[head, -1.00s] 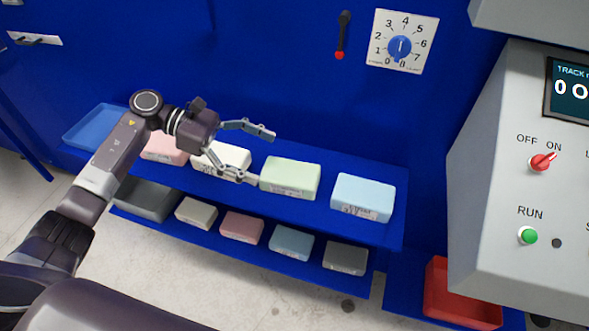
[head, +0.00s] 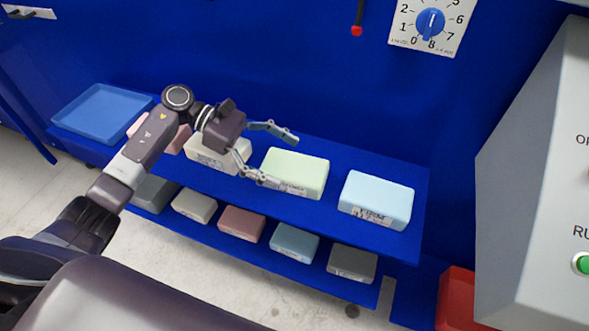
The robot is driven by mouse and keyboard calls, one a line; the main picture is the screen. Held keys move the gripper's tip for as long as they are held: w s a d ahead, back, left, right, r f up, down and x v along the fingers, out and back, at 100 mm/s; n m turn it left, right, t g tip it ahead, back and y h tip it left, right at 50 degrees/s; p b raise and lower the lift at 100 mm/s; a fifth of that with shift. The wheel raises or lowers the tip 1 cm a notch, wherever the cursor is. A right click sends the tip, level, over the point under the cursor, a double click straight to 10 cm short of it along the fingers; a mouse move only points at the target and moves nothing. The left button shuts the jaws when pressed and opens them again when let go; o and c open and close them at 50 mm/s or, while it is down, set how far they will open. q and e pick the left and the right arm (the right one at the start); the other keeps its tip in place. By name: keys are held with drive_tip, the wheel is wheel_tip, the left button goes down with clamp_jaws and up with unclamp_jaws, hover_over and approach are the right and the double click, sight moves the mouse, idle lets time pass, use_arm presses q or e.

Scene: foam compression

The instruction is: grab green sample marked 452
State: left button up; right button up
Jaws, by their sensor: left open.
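The green sample (head: 297,170) is a pale green foam block on the upper blue shelf, between a white block and a light blue block. Its front label is partly covered by a finger, and I cannot read its number. My left gripper (head: 281,160) is open, with nothing between its fingers. In the picture one finger shows above the block's left corner, the other in front of its lower left edge. I cannot tell whether they touch it. My right gripper is not in view.
On the upper shelf (head: 330,214) are a blue tray (head: 102,112), a mostly hidden pink block (head: 179,141), a white block (head: 205,153) and a light blue block (head: 376,199). Several blocks lie on the lower shelf. A grey machine (head: 535,170) and red bin (head: 460,303) stand at right.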

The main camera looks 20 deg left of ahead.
sight(298, 167)
use_arm(q)
drive_tip(key=p+x, duration=0.1)
drive_tip(key=x, duration=0.3)
drive_tip(key=shift+w+a+p, duration=0.1)
drive_tip(key=shift+w+p, duration=0.1)
drive_tip(key=shift+p, duration=0.15)
drive_tip(key=shift+d+f, duration=0.15)
drive_tip(key=shift+d, duration=0.1)
drive_tip(key=shift+c, duration=0.4)
drive_tip(key=c, duration=1)
